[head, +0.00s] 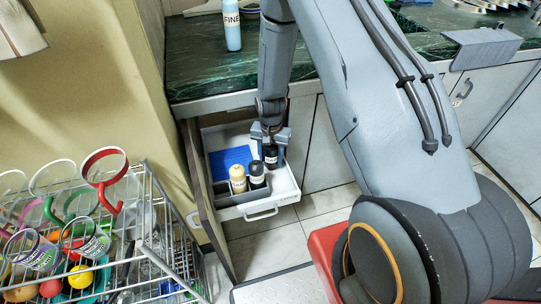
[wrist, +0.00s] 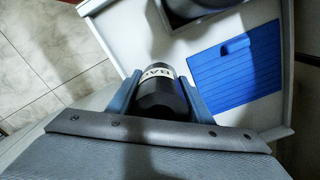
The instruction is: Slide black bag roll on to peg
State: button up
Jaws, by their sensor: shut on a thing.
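My gripper (head: 271,141) is shut on a black bag roll (head: 271,157) inside or just above the white pull-out drawer (head: 287,186). In the wrist view, the blue fingers of my gripper (wrist: 160,92) press on both sides of the black roll (wrist: 157,98), which has a white band with partly readable lettering. A second black roll (head: 257,174) and a tan roll (head: 238,178) stand upright at the drawer's front. I cannot make out a bare peg. Whether the held roll touches the drawer floor is hidden.
A blue ribbed panel (head: 229,160) lies in the drawer, left of my gripper. An open cabinet door (head: 204,190) borders the drawer on the left. The green counter (head: 195,70) overhangs behind. A wire rack (head: 150,235) with mugs and balls stands at left.

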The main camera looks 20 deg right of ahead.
jog(key=shift+f+b, duration=0.55)
jog(key=shift+f, duration=0.7)
jog(key=o, duration=1.2)
